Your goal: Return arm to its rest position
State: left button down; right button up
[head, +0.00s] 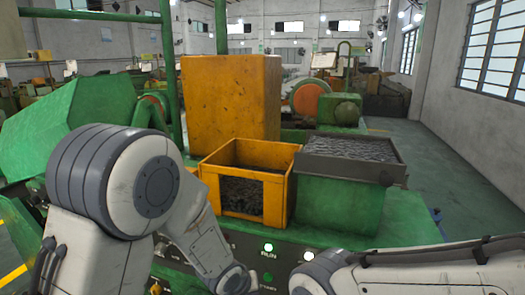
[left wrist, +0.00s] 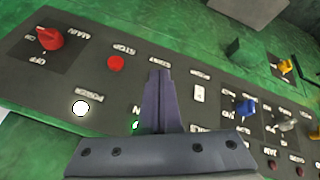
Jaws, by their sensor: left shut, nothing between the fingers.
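My left gripper (left wrist: 160,78) shows in the left wrist view as dark fingers pressed together, with nothing between them. It is over the dark control panel (left wrist: 30,70), and I cannot tell whether it touches it. A red MAIN rotary switch (left wrist: 50,38), a red stop button (left wrist: 116,62) and a lit white power lamp (left wrist: 81,108) lie to its left. A white switch (left wrist: 200,93) and a blue knob (left wrist: 245,107) lie to its right. In the head view my left arm (head: 130,180) bends down to the panel; its fingers are hidden. My right arm (head: 430,270) enters from the right; its gripper is not visible.
On the green machine stand a tall orange box (head: 230,95), an open yellow bin (head: 275,205) with dark parts, and a dark tray (head: 390,165) of small metal pieces. A green RUN lamp (head: 268,247) is lit. Open floor (head: 440,160) lies at right.

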pick_arm(q)
jog(key=s+r+m+g+b, duration=0.1)
jog(key=s+r+m+g, duration=0.1)
jog(key=s, duration=0.6)
jog(key=s+a+r+m+g+y+b, duration=0.1)
jog(key=s+r+m, duration=0.2)
jog(key=s, duration=0.6)
jog(key=s+a+r+m+g+b, duration=0.1)
jog(key=s+r+m+g, duration=0.1)
jog(key=s, duration=0.6)
jog(key=shift+s+r+m+g+y, duration=0.2)
jog(key=shift+m+g+y, duration=0.15)
jog(key=shift+m, duration=0.45)
jog(key=shift+a, duration=0.1)
